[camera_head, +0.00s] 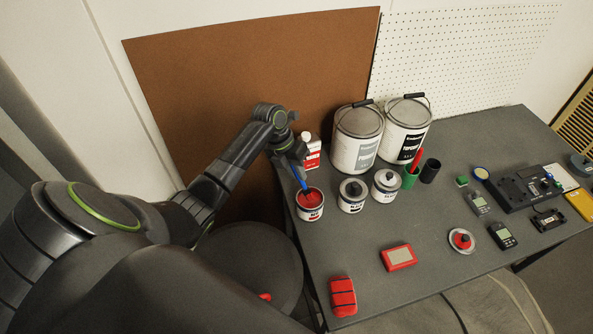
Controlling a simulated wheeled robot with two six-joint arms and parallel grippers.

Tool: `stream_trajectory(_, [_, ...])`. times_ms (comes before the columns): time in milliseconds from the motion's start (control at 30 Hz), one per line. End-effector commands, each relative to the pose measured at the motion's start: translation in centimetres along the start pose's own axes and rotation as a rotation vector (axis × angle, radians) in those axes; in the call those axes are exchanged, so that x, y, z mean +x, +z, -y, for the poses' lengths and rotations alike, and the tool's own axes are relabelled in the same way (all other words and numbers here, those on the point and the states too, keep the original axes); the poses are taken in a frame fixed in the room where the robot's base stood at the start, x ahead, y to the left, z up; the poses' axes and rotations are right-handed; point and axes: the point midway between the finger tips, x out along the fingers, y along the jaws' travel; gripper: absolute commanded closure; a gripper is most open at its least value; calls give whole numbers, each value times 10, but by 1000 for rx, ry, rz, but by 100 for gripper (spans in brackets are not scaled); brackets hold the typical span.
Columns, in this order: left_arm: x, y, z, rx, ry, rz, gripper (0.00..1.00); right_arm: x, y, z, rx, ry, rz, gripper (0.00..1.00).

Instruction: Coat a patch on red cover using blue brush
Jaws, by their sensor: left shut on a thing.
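My left gripper (292,158) is shut on the blue brush (301,181) above the left edge of the table. The brush tilts down, and its lower end is at the mouth of an open can of red paint (311,214). The bristles are hidden or too small to make out. A red block-like piece with dark lines (343,297) lies at the table's front left. A red-framed piece with a beige face (398,257) lies to its right and farther back. I cannot tell which of these is the red cover. My right gripper is not in view.
Two closed small cans (351,204) stand right of the red paint. Large paint cans (358,150) stand behind, beside a green cup (410,178) and a black cup (430,172). Meters and devices (527,190) fill the right side. The table's front middle (440,275) is clear.

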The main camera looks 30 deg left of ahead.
Motion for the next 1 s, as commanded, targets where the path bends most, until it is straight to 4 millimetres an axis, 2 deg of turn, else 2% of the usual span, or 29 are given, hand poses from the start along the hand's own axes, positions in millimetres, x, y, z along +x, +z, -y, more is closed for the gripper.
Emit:
stream_trajectory(267, [-2,-1,0,-2,0,-3,100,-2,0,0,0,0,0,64])
stream_trajectory(1000, [-58,5,20,-1,0,-1,100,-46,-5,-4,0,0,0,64])
